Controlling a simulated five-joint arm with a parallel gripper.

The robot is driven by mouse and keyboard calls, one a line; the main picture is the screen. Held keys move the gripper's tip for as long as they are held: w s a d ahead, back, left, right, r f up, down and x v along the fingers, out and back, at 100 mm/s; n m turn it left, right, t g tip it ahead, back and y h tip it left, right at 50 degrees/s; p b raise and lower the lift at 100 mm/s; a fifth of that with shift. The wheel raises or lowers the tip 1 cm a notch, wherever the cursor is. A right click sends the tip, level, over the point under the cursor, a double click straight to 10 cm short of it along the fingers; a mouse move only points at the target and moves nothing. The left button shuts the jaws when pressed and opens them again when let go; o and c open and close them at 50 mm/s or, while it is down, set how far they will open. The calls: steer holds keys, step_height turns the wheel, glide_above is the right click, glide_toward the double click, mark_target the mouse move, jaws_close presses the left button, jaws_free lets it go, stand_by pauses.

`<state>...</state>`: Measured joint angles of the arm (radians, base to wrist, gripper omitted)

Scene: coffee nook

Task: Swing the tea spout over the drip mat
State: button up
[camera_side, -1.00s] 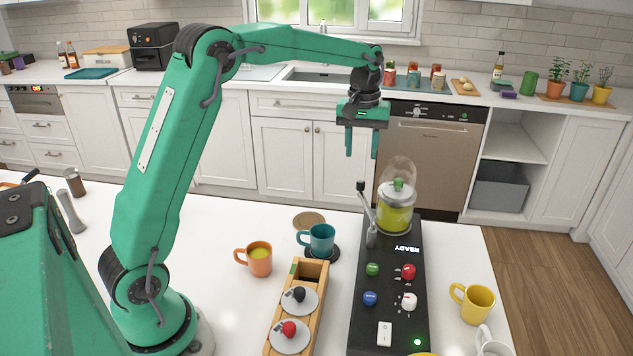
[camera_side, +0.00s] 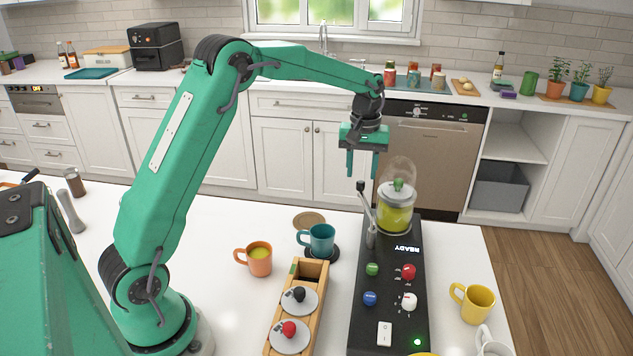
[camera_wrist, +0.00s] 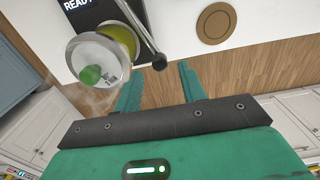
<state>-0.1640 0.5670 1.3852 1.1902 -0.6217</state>
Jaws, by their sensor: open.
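A slim metal arm with a black knob, probably the tea spout (camera_side: 367,209), rises from a short post on the black machine, tilted toward the back left. It also shows in the wrist view (camera_wrist: 137,27), its black knob just beyond and between my fingertips. My gripper (camera_side: 361,174) is open and empty, fingers pointing down, close above the knob; it also shows in the wrist view (camera_wrist: 160,78). No contact is clear. A flat brown round mat (camera_side: 309,220), possibly the drip mat, lies bare on the counter left of the spout; it also shows in the wrist view (camera_wrist: 214,25).
A glass-domed jar with green content (camera_side: 396,208) stands right beside the spout. The black machine (camera_side: 392,250) carries coloured knobs and a switch. A teal mug (camera_side: 320,239) stands on a dark coaster, with an orange mug (camera_side: 259,260) and wooden rack (camera_side: 318,270) nearby. A yellow mug (camera_side: 477,303) stands right.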

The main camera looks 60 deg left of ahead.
steer(key=shift+f, duration=1.5)
jaws_close()
